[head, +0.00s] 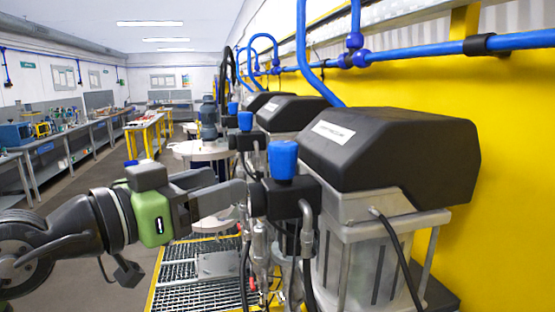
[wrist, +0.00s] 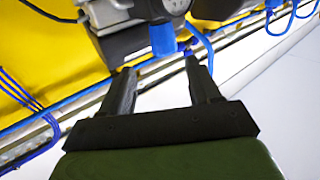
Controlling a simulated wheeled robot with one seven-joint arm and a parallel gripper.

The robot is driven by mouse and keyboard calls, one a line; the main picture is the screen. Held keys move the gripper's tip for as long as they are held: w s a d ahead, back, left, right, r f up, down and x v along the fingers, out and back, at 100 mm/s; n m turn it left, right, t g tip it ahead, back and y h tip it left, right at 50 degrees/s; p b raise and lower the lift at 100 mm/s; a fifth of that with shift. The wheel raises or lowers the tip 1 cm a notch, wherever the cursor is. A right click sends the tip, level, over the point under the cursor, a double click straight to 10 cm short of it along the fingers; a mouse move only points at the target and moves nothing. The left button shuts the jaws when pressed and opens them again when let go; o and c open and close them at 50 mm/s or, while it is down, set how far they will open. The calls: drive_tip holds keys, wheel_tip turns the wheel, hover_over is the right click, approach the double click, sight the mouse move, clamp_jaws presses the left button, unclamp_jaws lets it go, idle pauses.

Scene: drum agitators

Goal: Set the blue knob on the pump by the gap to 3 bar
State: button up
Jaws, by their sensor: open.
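A blue knob (head: 283,158) stands upright on the black valve block of the nearest pump (head: 390,150) in the head view. Two more blue knobs, a middle one (head: 245,120) and a far one (head: 232,107), stand on pumps farther down the row. My gripper (head: 232,184) is just left of the nearest valve block, below its knob's height. In the wrist view my gripper (wrist: 161,66) is open and empty, with a blue knob (wrist: 163,38) beyond and between the fingertips. A round gauge (wrist: 175,5) is cut by the top edge; its reading is illegible. I cannot tell which pump this knob belongs to.
Blue pipes (head: 420,52) run along the yellow wall at right. Hoses hang below the valve blocks. A grated platform (head: 200,285) lies under my gripper. A round white table (head: 200,150) stands behind. Workbenches (head: 70,150) line the left, with open floor between.

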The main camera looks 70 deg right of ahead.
sight(272, 164)
drive_tip(key=p+x, duration=0.2)
drive_tip(key=x, duration=1.3)
drive_tip(key=shift+w+d, duration=0.1)
drive_tip(key=shift+w, duration=0.15)
drive_tip(key=c, duration=0.7)
drive_tip(key=shift+r+m+g+y, duration=0.1)
drive_tip(key=shift+m+g+y, duration=0.2)
drive_tip(key=shift+m+g, duration=0.15)
drive_tip(key=shift+m+g+y+p, duration=0.45)
drive_tip(key=shift+m+g+y, duration=0.1)
drive_tip(key=shift+g, duration=0.3)
drive_tip(key=o, duration=0.7)
